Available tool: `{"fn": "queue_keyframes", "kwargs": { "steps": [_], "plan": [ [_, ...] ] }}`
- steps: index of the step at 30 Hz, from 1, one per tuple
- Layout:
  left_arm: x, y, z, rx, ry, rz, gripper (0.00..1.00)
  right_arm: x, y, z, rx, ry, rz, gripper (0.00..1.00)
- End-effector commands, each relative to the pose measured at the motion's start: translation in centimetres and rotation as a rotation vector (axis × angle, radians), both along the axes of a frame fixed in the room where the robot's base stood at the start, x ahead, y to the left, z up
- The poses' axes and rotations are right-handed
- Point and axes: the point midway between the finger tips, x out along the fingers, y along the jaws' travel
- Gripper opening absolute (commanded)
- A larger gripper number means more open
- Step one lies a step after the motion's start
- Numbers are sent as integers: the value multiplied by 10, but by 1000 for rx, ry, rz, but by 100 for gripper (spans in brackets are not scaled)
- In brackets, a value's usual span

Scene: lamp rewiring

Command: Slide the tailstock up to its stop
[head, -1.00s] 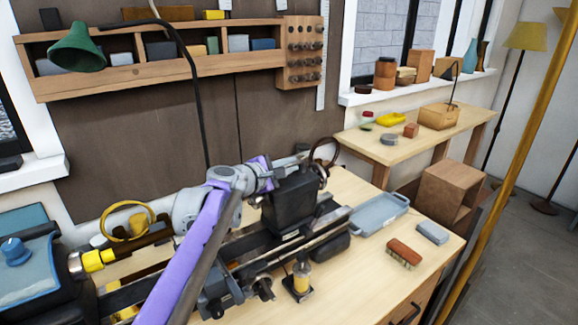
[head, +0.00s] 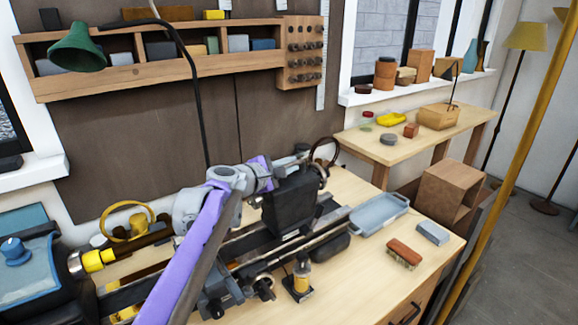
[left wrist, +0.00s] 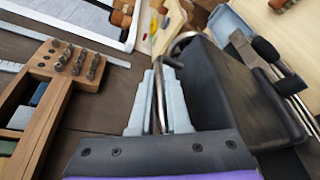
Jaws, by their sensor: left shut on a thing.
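The tailstock (head: 290,207) is a dark block on the long dark lathe bed (head: 325,233), towards its right end. It also shows as a big dark block in the left wrist view (left wrist: 245,95), right of the fingers. My left gripper (head: 297,161) is at the upper back of the tailstock. In the left wrist view its pale fingers (left wrist: 165,75) are shut on a thin metal part beside the block, apparently part of the tailstock. The exact grip is partly hidden. The stop cannot be made out. My right gripper is not in view.
A grey-blue tray (head: 379,214), a brush (head: 404,253) and a blue-grey block (head: 433,233) lie right of the bed. A small oiler-like bottle (head: 301,275) stands in front. A green lamp (head: 77,48) and a wall shelf (head: 150,68) are behind. Bare bench top shows at the front right.

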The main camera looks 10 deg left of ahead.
Motion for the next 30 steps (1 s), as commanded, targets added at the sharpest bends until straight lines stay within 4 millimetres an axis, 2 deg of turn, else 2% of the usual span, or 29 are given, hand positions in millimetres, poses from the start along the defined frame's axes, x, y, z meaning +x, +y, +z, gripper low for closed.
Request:
{"fn": "queue_keyframes", "kwargs": {
  "steps": [4,7,18,22,30],
  "plan": [
    [-5,5,0,0,0,0,0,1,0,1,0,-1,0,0],
    [-15,16,1,1,0,4,0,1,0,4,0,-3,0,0],
    [-76,77,1,2,-1,5,0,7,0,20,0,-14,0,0],
    [-93,93,1,2,-1,4,0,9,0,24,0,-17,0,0],
    [-109,108,0,1,0,1,0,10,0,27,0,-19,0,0]
  ]
}}
